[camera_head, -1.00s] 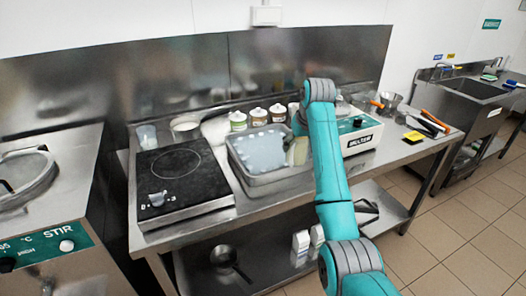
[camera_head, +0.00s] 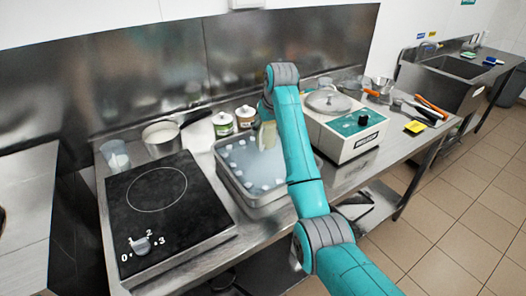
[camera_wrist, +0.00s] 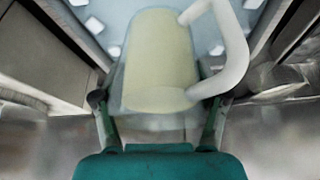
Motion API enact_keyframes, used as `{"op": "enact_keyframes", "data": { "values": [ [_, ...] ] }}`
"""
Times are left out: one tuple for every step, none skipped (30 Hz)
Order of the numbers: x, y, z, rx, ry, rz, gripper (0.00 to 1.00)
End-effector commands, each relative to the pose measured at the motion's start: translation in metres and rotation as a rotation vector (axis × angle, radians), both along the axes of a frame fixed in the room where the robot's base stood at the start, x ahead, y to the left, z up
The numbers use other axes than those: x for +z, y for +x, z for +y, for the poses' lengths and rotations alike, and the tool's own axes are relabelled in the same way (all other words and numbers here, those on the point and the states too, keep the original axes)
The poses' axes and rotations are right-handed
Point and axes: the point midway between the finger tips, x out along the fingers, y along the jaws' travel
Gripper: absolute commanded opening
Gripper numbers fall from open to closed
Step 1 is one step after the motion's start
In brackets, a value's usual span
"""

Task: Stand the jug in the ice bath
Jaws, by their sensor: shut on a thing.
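The jug (camera_head: 267,136) is pale and translucent with cream-yellow contents. In the wrist view the jug (camera_wrist: 160,65) fills the middle, with its white handle (camera_wrist: 235,55) on the right. My gripper (camera_wrist: 160,103) is shut on the jug's body, one finger on each side. The ice bath is a steel pan (camera_head: 265,203) of pale blue water with several ice cubes. In the head view the jug is over the far right part of the bath, partly hidden by my arm. I cannot tell whether its base touches the water or the pan floor.
A black induction hob (camera_head: 165,215) stands left of the bath, with a saucepan (camera_head: 161,138) and a clear cup (camera_head: 116,156) behind it. Lidded tubs (camera_head: 223,123) stand behind the bath. A white machine (camera_head: 345,125) stands close on the right.

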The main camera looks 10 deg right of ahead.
Motion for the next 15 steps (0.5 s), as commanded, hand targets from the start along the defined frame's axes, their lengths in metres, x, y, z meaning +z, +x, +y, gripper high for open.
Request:
{"op": "enact_keyframes", "data": {
  "values": [
    [-0.009, 0.000, 0.000, 0.000, 0.000, 0.001, 0.06],
    [-0.015, 0.000, 0.000, 0.000, 0.000, 0.001, 0.06],
    [-0.022, 0.000, 0.000, 0.000, 0.000, 0.002, 0.06],
    [-0.027, 0.000, 0.000, 0.000, 0.000, 0.001, 0.06],
    [-0.031, 0.000, 0.000, 0.000, 0.000, 0.000, 0.06],
    [-0.035, 0.000, 0.000, 0.000, 0.000, 0.000, 0.06],
    [-0.038, 0.000, 0.000, 0.000, 0.000, -0.001, 0.06],
    [-0.040, 0.000, 0.000, 0.000, 0.000, -0.001, 0.06],
    [-0.043, 0.000, 0.000, 0.000, 0.000, -0.002, 0.06],
    [-0.045, 0.000, 0.000, 0.000, 0.000, -0.002, 0.06],
    [-0.048, 0.000, 0.000, 0.000, 0.000, -0.001, 0.06],
    [-0.052, 0.000, 0.000, 0.000, 0.000, 0.000, 0.06],
    [-0.056, 0.000, 0.000, 0.000, 0.000, 0.001, 0.06],
    [-0.060, 0.000, 0.000, 0.000, 0.000, 0.001, 0.06],
    [-0.066, 0.000, 0.000, 0.000, 0.000, 0.000, 0.06]
  ]
}}
